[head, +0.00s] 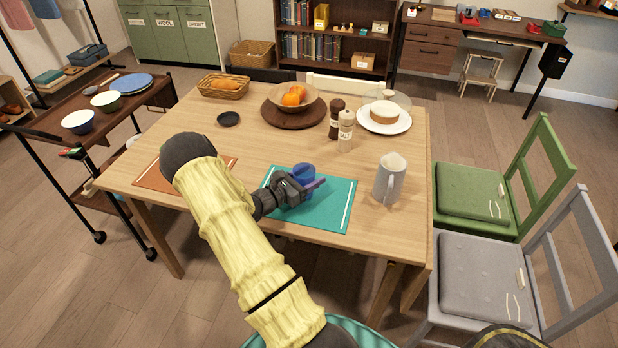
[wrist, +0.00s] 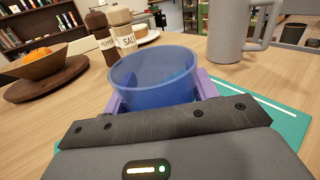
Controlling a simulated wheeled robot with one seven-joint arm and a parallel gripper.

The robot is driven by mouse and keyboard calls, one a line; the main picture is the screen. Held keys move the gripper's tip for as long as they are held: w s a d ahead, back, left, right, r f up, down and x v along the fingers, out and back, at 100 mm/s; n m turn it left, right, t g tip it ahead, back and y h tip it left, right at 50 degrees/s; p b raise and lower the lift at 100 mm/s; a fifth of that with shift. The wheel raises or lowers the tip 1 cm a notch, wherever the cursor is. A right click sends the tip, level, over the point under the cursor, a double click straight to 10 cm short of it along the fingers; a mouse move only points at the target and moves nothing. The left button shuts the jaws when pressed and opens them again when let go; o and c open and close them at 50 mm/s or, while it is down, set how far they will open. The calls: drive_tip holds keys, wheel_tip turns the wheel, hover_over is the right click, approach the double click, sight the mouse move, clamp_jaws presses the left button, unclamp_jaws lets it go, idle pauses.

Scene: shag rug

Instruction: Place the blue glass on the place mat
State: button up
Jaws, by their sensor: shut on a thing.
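The blue glass (head: 303,174) is upright between the fingers of my gripper (head: 302,188), which is shut on it. In the wrist view the glass (wrist: 153,78) fills the space between the purple fingers, its open rim tilted toward the camera. The teal place mat (head: 335,205) lies flat on the table, and the glass is over its upper middle part. The mat also shows in the wrist view (wrist: 290,125) at the right. The base of the glass is hidden, so I cannot tell whether it touches the mat.
A grey pitcher (head: 389,180) stands close right of the teal mat. Salt (head: 346,132) and pepper (head: 336,118) mills stand behind it. An orange mat (head: 150,174) lies left, partly behind my arm. A small black dish (head: 228,119) and a fruit bowl (head: 312,98) are farther back.

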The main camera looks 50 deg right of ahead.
drive_tip(key=shift+f, duration=0.2)
drive_tip(key=shift+f, duration=0.1)
drive_tip(key=o, duration=1.1)
drive_tip(key=shift+r, duration=0.25)
drive_tip(key=a, duration=0.4)
drive_tip(key=w+a, duration=0.1)
drive_tip(key=a, duration=0.7)
drive_tip(key=shift+w+f+b, duration=0.1)
drive_tip(key=shift+w+b, duration=0.2)
drive_tip(key=shift+w, duration=0.05)
